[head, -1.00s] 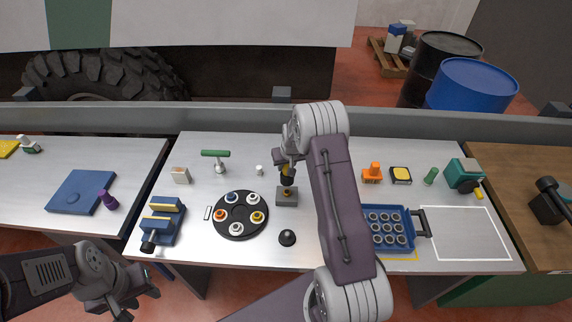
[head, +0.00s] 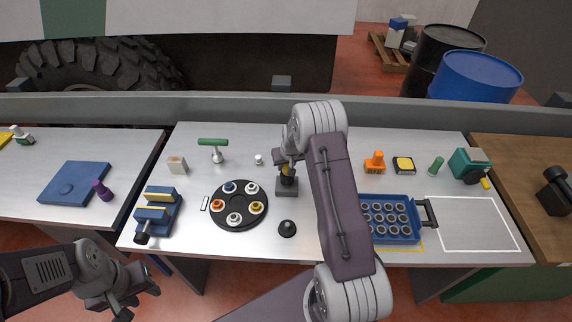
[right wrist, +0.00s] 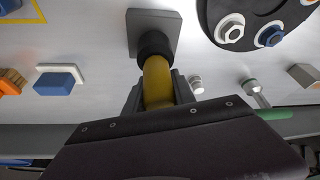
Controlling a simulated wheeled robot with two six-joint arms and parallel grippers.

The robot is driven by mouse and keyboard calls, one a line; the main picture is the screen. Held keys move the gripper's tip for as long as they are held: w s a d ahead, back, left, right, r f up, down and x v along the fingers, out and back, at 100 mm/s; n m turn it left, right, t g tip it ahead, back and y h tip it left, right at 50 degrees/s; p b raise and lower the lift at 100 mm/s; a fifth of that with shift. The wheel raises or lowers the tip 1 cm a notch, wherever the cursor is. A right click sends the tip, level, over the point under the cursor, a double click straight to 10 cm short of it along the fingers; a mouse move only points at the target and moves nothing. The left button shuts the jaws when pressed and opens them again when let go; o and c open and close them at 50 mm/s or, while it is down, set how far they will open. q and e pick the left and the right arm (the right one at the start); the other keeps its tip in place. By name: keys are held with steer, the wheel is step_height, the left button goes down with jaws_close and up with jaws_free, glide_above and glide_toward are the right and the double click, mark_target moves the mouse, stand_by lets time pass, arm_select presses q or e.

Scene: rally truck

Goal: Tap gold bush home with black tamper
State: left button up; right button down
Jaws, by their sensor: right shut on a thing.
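My right gripper (head: 287,170) is shut on the yellow handle of a tamper with a black head. In the right wrist view the yellow handle of the tamper (right wrist: 158,82) runs between the fingers to its black head (right wrist: 153,46). The tamper is upright over a grey square block (head: 287,193), also in the right wrist view (right wrist: 145,20). The head appears to meet the middle of the block. The gold bush is hidden at that spot, so its seating cannot be told. My left gripper (head: 136,300) is open and empty, low at the left before the bench.
A black round tray (head: 239,219) with coloured bushes stands left of the block. A black knob (head: 287,229) stands in front. A blue crate (head: 397,238) of rings is at right, a blue vise (head: 152,215) at left. White-outlined bench space at right is clear.

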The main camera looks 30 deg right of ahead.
step_height(320, 180, up, 3)
steer(key=shift+p, duration=0.8)
step_height(320, 180, up, 2)
steer(key=shift+w+r+p, duration=0.1)
steer(key=shift+p, duration=0.6)
